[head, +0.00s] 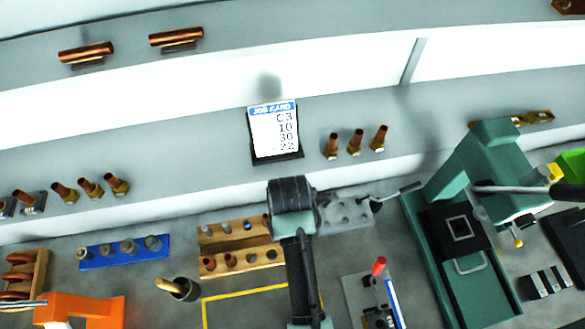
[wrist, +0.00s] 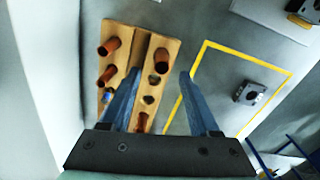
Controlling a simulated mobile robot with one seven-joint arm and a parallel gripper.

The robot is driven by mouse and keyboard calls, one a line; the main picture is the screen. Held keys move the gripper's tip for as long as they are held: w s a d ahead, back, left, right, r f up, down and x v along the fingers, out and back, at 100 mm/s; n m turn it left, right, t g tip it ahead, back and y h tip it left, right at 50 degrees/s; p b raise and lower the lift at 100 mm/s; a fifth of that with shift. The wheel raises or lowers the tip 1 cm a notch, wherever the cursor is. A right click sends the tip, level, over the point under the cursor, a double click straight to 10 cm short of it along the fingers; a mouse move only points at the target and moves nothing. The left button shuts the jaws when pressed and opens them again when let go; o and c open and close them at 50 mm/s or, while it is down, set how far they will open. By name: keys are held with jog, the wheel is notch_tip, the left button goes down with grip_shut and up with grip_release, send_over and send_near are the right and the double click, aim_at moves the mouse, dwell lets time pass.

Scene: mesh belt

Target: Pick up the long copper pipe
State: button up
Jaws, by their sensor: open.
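In the wrist view, my gripper (wrist: 158,72) is open, its two blue fingers spread over a wooden rack (wrist: 124,36) with nothing between the tips. Reddish copper pipes stand in the rack: one (wrist: 108,46) at the far left, one (wrist: 107,73) just below it, and one (wrist: 142,120) low between the fingers. The head view shows the rack (head: 240,266) with copper pipe ends in its front row. Copper pieces also lie on the upper shelf, one (head: 87,54) at left and one (head: 176,38) beside it. I cannot tell which pipe is the long one.
A yellow outlined square (head: 245,292) lies in front of the rack. A blue rack (head: 96,261) and a cup (head: 184,290) are to its left. A green press (head: 470,220) stands at right. A job card (head: 275,130) stands behind.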

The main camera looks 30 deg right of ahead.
jog(key=shift+s+d+f+p, duration=0.1)
jog(key=shift+f+p, duration=0.3)
jog(key=shift+f, duration=0.95)
jog(key=shift+s+d+f+p, duration=0.1)
jog(key=shift+f+p, duration=0.25)
jog(key=shift+f, duration=0.95)
grip_shut()
